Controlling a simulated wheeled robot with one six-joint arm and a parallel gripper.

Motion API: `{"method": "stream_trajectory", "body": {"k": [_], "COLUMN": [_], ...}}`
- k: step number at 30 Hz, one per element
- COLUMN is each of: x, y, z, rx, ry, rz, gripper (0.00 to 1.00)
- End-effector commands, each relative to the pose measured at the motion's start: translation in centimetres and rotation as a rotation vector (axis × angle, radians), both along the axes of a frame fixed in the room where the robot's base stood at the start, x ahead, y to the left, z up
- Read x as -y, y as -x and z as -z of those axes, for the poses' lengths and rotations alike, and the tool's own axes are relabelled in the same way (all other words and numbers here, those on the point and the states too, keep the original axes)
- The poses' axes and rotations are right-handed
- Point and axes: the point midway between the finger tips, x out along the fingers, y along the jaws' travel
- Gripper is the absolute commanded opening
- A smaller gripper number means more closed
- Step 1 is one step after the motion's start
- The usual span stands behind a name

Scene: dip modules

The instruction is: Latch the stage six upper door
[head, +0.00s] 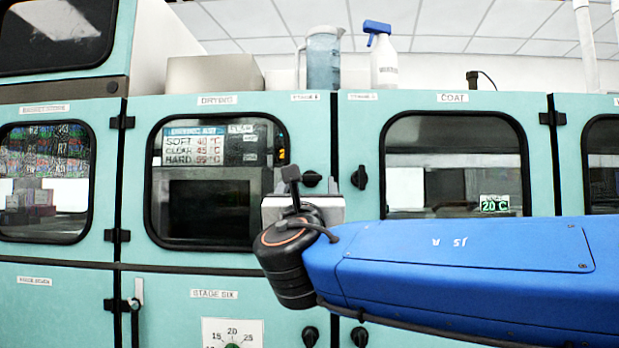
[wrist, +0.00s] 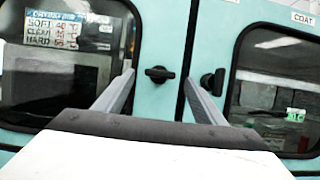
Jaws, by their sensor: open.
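The upper door (head: 224,258) above the STAGE SIX label is teal, with a dark-framed window and a DRYING label. It looks flush or nearly so; I cannot tell if it is slightly ajar. Its small black turn latch (head: 312,179) is near its right edge. In the wrist view the latch (wrist: 160,75) lies horizontal. My gripper (head: 291,182) is in front of the door, just left of the latch in the head view. In the wrist view my gripper (wrist: 159,79) is open and empty, its fingers on either side of the latch, which appears beyond the tips.
The COAT door (head: 453,130) stands to the right, its black latch (head: 359,177) upright and close to my right finger in the wrist view. Lower doors carry more latches (head: 310,336) and a dial (head: 232,335). A jug (head: 323,60) and spray bottle (head: 384,60) stand on top.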

Motion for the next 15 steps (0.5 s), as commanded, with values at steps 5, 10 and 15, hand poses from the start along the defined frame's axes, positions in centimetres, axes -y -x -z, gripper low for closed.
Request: {"method": "stream_trajectory", "body": {"k": [5, 10, 15], "x": [0.2, 0.2, 0.3], "y": [-2.7, -4.6, -5.6], "z": [-1.1, -1.9, -2.3], "rx": [0.0, 0.0, 0.0], "ry": [0.0, -0.002, -0.002], "rz": [0.003, 0.001, 0.001], "gripper": [0.64, 0.64, 0.64]}}
